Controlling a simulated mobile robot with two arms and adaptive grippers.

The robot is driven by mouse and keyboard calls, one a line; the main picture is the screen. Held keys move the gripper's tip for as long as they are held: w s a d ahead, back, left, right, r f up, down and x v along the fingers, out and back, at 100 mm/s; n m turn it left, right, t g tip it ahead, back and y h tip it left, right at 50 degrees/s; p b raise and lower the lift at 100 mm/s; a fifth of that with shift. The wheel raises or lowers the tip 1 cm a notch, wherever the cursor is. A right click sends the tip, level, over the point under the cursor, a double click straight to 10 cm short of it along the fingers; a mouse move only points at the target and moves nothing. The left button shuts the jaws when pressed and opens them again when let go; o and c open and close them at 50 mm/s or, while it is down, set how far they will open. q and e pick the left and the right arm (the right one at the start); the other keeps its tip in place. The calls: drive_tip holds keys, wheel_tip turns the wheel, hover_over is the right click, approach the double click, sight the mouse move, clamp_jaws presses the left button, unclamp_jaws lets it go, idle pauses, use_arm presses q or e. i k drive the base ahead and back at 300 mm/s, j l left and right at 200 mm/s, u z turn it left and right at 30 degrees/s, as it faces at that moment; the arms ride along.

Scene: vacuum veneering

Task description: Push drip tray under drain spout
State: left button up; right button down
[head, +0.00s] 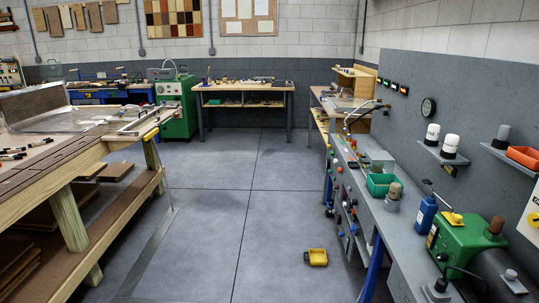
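A small yellow tray (317,257) with a dark inside lies on the grey floor, in the lower middle of the head view. It sits left of the blue leg of the grey bench on the right. I cannot pick out the drain spout with certainty; several small knobs and fittings (347,203) line the front of that bench above and behind the tray. Neither of my grippers shows in this view.
The grey bench (400,215) on the right carries a green machine (465,245), a blue bottle (426,214) and a green bin (380,184). A wooden workbench (115,150) stands left. A green cabinet (177,105) and a table (243,89) stand behind. The floor between is clear.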

sight(318, 257)
drive_tip(key=i, duration=1.75)
drive_tip(key=i+j+z, duration=0.1)
drive_tip(key=i+z, duration=0.2)
drive_tip(key=i, duration=0.25)
drive_tip(key=i+j+z, duration=0.35)
drive_tip(key=i, duration=0.25)
drive_tip(key=i+j+z, duration=0.3)
drive_tip(key=i, duration=0.2)
